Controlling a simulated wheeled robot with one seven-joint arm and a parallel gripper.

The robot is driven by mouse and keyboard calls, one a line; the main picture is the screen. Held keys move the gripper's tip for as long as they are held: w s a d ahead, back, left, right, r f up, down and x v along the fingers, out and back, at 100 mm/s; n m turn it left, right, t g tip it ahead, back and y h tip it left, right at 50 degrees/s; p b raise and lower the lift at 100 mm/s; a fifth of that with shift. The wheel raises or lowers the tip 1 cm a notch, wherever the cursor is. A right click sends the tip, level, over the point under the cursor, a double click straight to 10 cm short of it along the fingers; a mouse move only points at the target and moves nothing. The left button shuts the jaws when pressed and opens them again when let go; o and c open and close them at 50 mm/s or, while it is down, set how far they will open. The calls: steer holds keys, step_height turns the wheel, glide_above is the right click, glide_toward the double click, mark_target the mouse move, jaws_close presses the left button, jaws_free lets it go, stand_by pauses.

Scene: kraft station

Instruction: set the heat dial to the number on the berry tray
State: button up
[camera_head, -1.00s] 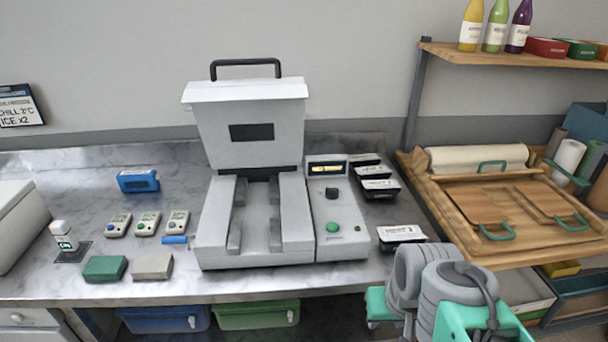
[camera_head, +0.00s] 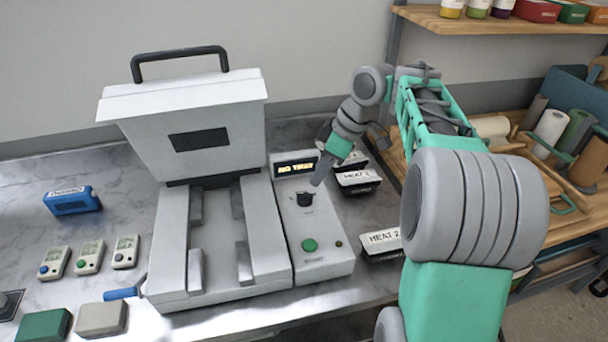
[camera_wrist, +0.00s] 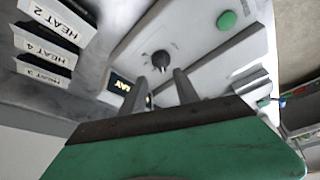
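The dark heat dial (camera_head: 304,199) sits on the sloped control panel right of the press, above a green button (camera_head: 309,245). My gripper (camera_head: 320,178) points down just above the dial. In the wrist view, my gripper (camera_wrist: 161,76) is open, its two fingers apart, with the dial (camera_wrist: 161,60) just beyond the tips and roughly between them. I see no contact. Black trays with white labels stand beside the panel. In the wrist view, the labels read HEAT 2 (camera_wrist: 56,20), HEAT 4 (camera_wrist: 45,45) and HEAT 3 (camera_wrist: 43,72). I cannot tell which tray is the berry one.
The panel's display (camera_head: 296,168) reads NO TRAY. The grey press (camera_head: 182,130) with a black handle stands left of the panel. A wooden shelf (camera_head: 480,20) overhangs at the right. Small timers and a blue box (camera_head: 72,201) lie at the left.

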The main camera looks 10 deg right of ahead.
mark_target(305, 194)
steer(key=b+x, duration=0.1)
steer(key=x, duration=0.6)
steer(key=shift+a+f, duration=0.2)
steer(key=shift+a, duration=0.05)
steer(key=shift+c, duration=0.3)
jaws_close()
